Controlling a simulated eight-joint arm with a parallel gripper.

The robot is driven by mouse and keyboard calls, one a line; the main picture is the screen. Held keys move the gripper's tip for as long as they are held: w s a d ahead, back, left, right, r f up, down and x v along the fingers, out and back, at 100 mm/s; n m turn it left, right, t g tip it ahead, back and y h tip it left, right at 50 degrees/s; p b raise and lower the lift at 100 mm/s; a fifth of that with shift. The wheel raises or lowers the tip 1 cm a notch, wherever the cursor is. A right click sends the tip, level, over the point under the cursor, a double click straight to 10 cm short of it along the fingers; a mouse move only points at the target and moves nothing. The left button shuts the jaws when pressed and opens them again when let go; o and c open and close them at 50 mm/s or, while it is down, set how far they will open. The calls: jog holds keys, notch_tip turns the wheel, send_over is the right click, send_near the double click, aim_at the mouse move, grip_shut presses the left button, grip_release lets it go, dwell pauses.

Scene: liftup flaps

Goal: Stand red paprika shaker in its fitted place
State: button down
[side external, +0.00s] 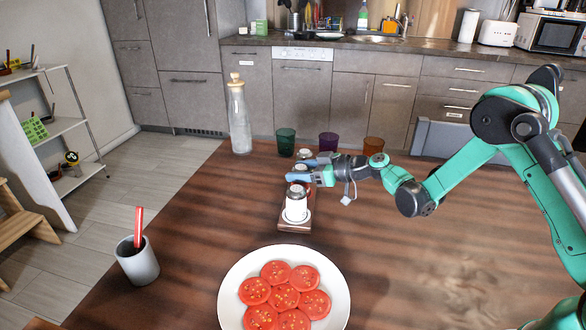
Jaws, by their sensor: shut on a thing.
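My gripper (300,170) reaches in from the right over a narrow wooden stand (291,227). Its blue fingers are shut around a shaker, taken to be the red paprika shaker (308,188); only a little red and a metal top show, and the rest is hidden. I cannot tell whether its base touches the stand. A white shaker (296,207) with a metal top stands upright at the stand's near end. Another metal-topped shaker (304,153) shows just beyond the fingers, its body mostly hidden. The fitted place under my gripper is hidden.
A plate of tomato slices (228,301) lies in front of the stand. A grey cup (138,263) with a red straw is at the left. A corked bottle (239,120) and green (286,142), purple (328,141) and orange (373,147) glasses stand behind. The right tabletop is clear.

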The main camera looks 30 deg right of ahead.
jog(key=shift+f, duration=0.2)
jog(key=shift+c, duration=1.3)
grip_release()
jog(key=shift+r, duration=0.1)
jog(key=shift+r, duration=0.15)
jog(key=v, duration=1.2)
jog(key=s+a+r+m+g+h, duration=0.2)
jog(key=s+m+h, duration=0.1)
jog(key=s, duration=0.3)
jog(key=s+a+r+m+g+h, duration=0.2)
jog(key=s+a+m+h, duration=0.1)
jog(key=s+h, duration=0.2)
jog(key=shift+s+r+m+g, duration=0.3)
jog(key=shift+s+m+g, duration=0.1)
jog(key=shift+s, duration=0.7)
